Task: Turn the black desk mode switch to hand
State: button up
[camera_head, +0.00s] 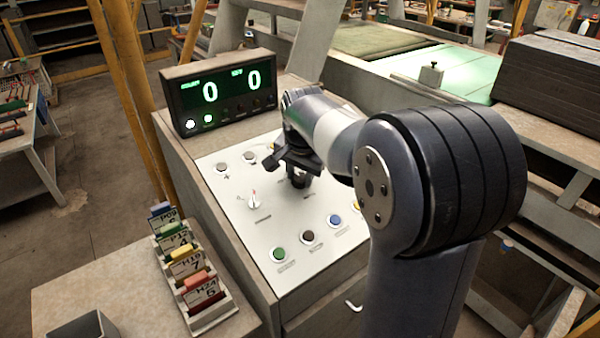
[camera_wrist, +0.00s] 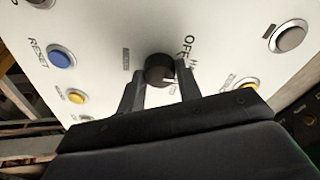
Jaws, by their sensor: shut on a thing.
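The black mode switch (camera_wrist: 159,68) is a round knob on the white desk panel (camera_wrist: 100,25). The word OFF and a partly hidden label starting with H are printed just right of it in the wrist view. A pale mark shows at the knob's lower right edge; I cannot tell exactly which label it points to. My gripper (camera_wrist: 158,88) has one finger on each side of the knob and is shut on it. In the head view my gripper (camera_head: 298,172) is down at the panel and hides most of the knob.
The panel also carries a small pale switch with a red mark (camera_head: 254,201), a green button (camera_head: 279,254), a dark button (camera_head: 308,237) and a blue button (camera_head: 334,220). A display (camera_head: 220,92) reading 0 and 0 stands behind. A rack of colored tags (camera_head: 190,262) stands at left.

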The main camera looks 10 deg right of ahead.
dwell(0.4)
jog(key=o, duration=1)
jog(key=shift+c, duration=0.2)
jog(key=shift+r, duration=0.1)
jog(key=v, duration=1)
jog(key=shift+r+b, duration=0.25)
jog(key=shift+b, duration=0.2)
jog(key=p+x, duration=0.1)
jog(key=x, duration=0.9)
jog(key=shift+f, duration=0.4)
